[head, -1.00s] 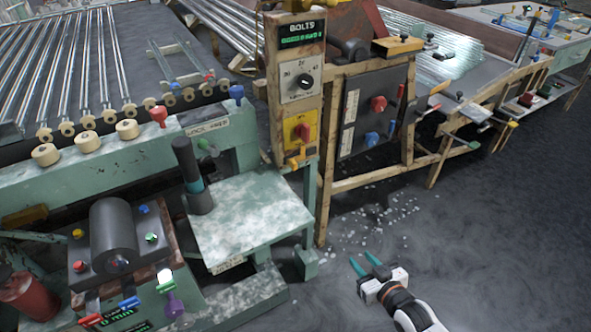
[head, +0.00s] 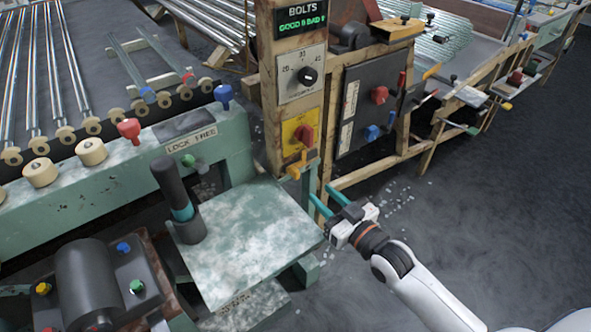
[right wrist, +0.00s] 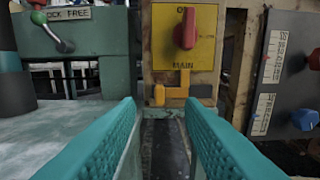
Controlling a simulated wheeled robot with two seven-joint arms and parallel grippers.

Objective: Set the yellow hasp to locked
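The yellow hasp (head: 297,166) sits at the bottom of a yellow switch plate (head: 300,127) on a wooden post. In the right wrist view the orange-yellow hasp (right wrist: 178,92) is below the red rotary switch (right wrist: 186,29) and the word MAIN, with one arm upright and a short piece standing at its left end. My right gripper (head: 319,191) has teal fingers and is open and empty. It is below and in front of the hasp, apart from it. In the wrist view the hasp lies just beyond the gap between the fingertips (right wrist: 161,101). My left gripper is not in view.
A mottled green table (head: 255,235) with a dark upright handle (head: 175,195) stands left of my right gripper. A dark panel (head: 365,110) with red and blue knobs is right of the post. Open floor lies to the right.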

